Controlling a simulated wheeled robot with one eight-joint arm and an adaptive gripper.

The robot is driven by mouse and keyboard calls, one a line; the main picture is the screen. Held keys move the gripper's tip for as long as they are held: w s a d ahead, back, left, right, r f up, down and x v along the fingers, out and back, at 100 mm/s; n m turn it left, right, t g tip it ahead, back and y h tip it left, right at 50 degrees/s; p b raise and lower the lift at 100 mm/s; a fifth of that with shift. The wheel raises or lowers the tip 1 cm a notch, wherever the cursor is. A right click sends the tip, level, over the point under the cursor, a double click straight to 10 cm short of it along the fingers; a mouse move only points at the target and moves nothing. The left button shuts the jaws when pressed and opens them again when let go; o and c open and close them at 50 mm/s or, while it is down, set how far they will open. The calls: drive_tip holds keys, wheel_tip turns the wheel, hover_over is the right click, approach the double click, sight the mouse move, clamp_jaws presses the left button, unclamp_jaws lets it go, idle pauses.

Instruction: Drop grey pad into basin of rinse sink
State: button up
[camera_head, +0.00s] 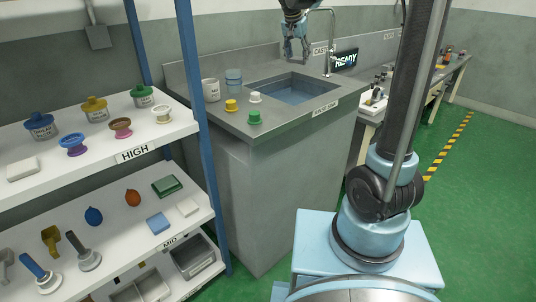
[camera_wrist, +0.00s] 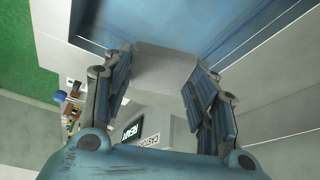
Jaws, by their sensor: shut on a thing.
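The grey pad (camera_wrist: 165,66) is held between the two fingers of my gripper (camera_wrist: 160,88) in the wrist view. In the head view my gripper (camera_head: 296,46) hangs in the air above the rinse sink, near the back edge of its basin; the pad cannot be made out clearly there. The rinse sink (camera_head: 296,125) is a grey counter with a sunken blue basin (camera_head: 295,90). The blue basin floor (camera_wrist: 205,20) also shows beyond the pad in the wrist view.
A tall faucet (camera_head: 331,40) stands behind the basin, close to my gripper. A white mug (camera_head: 211,90), a blue cup (camera_head: 233,80), and small yellow (camera_head: 231,105), white (camera_head: 255,97) and green (camera_head: 254,117) items stand on the counter. A shelf rack (camera_head: 198,120) stands at left.

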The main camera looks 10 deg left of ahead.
drive_tip(key=o, duration=0.8)
drive_tip(key=v, duration=1.2)
